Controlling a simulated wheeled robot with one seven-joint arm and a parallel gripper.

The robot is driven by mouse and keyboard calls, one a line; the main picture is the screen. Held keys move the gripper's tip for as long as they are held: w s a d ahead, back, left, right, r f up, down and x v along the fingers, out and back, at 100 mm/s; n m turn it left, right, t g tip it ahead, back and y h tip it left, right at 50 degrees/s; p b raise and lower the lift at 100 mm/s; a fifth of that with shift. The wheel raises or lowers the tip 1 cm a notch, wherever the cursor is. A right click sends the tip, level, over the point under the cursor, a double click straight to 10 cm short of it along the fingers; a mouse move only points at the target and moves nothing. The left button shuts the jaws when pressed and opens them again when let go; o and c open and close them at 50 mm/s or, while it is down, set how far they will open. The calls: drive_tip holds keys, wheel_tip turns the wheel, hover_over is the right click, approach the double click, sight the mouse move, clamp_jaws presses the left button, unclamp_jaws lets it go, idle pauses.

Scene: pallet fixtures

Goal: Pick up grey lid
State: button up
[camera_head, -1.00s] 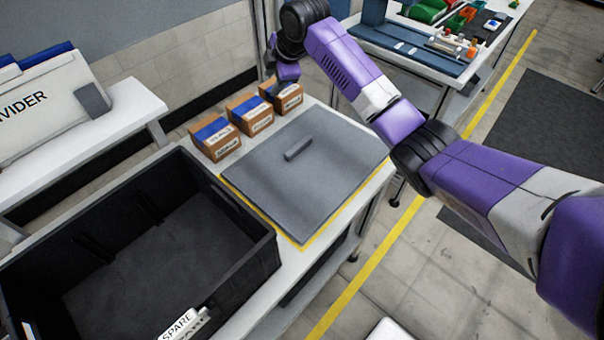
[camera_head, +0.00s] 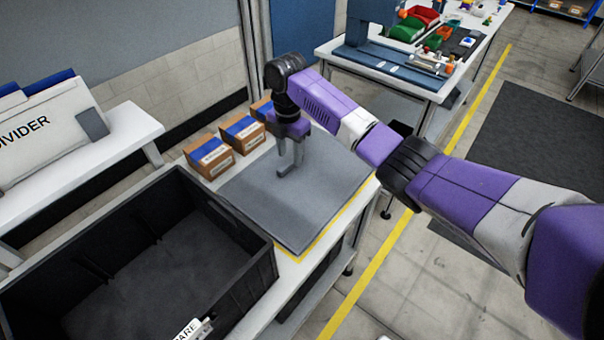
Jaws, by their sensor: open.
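The grey lid (camera_head: 312,205) is a flat square panel lying on the white bench, inside a yellow outline. Its raised bar handle sits near its middle and is now largely hidden by my gripper. My gripper (camera_head: 288,172) points down over the lid at the handle, with its fingers open. I cannot tell whether the fingertips touch the handle or the lid.
A large black crate (camera_head: 262,262) with a SPARE tag stands left of the lid. Several cardboard boxes with blue tape (camera_head: 210,157) line the lid's back edge. A divider panel (camera_head: 40,125) is on a white bench at left. Another workbench (camera_head: 395,72) stands behind.

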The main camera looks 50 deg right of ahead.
drive_tip(key=shift+f, duration=1.2)
clamp_jaws()
drive_tip(key=shift+r, duration=0.1)
idle(0.4)
